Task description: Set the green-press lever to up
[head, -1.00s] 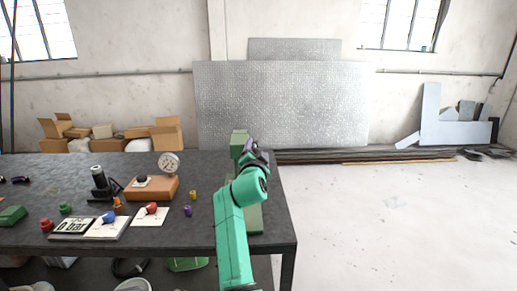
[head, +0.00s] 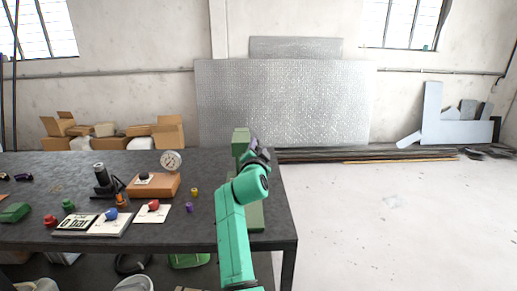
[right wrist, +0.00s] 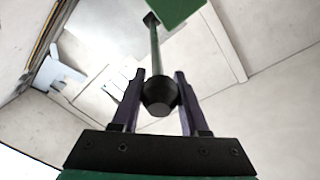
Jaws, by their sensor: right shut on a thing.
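The green press (head: 240,139) stands at the right end of the dark table, partly hidden behind my right arm. Its green body (right wrist: 172,8) shows at the top of the right wrist view. A thin lever rod (right wrist: 155,50) runs from it to a black knob (right wrist: 159,92). My right gripper (right wrist: 162,82) is shut on this knob, with a purple finger on each side. In the head view my right gripper (head: 257,152) is beside the upper part of the press, and the lever is hidden there. I cannot tell the lever's exact angle. My left gripper is not in view.
Left of the press, the table (head: 200,237) holds a wooden block (head: 153,187) with a gauge (head: 171,161), a black stand (head: 102,182), cards with coloured knobs (head: 110,216), and small purple (head: 189,207) and yellow (head: 194,192) pieces. The floor right of the table is clear.

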